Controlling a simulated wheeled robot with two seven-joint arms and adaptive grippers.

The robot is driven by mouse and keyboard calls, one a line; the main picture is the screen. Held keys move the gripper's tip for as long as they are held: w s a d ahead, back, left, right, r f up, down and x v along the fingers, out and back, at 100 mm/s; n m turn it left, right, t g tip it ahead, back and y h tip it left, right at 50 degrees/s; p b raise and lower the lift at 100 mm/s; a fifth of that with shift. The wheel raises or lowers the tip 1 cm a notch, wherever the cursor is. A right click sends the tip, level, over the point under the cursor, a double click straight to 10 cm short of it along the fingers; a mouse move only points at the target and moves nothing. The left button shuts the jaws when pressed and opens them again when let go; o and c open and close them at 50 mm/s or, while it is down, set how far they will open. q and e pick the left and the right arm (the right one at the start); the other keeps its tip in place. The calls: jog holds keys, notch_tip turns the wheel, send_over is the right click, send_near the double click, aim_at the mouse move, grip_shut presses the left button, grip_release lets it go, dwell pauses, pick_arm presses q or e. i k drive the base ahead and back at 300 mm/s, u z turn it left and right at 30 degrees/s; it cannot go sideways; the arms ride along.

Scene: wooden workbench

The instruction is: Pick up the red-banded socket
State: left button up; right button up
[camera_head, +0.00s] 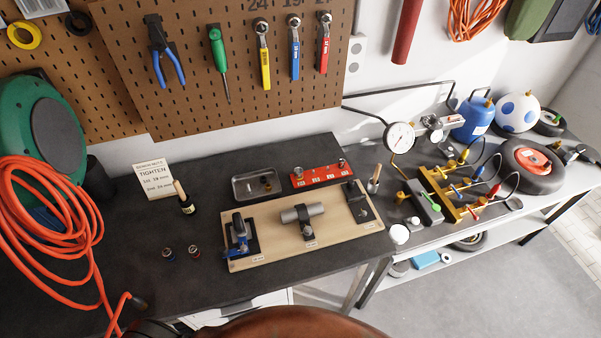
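Two small dark sockets stand close together on the dark bench top, left of the wooden fixture board. The right one (194,251) looks reddish and appears to be the red-banded socket. The left one (168,253) looks bluish. Their bands are too small to read clearly. Nothing touches either socket. Neither of my grippers shows in this view.
The wooden board (270,259) with clamped parts lies right of the sockets. Behind are a metal tray (238,190), a red socket rail (308,183), a brush bottle (187,207) and a sign (153,180). An orange hose (48,225) hangs at left. Bench around the sockets is clear.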

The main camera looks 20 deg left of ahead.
aim_at(193, 250)
jog(key=u, duration=0.85)
jog(key=k, duration=0.35)
jog(key=u, duration=0.9)
jog(key=i, duration=0.5)
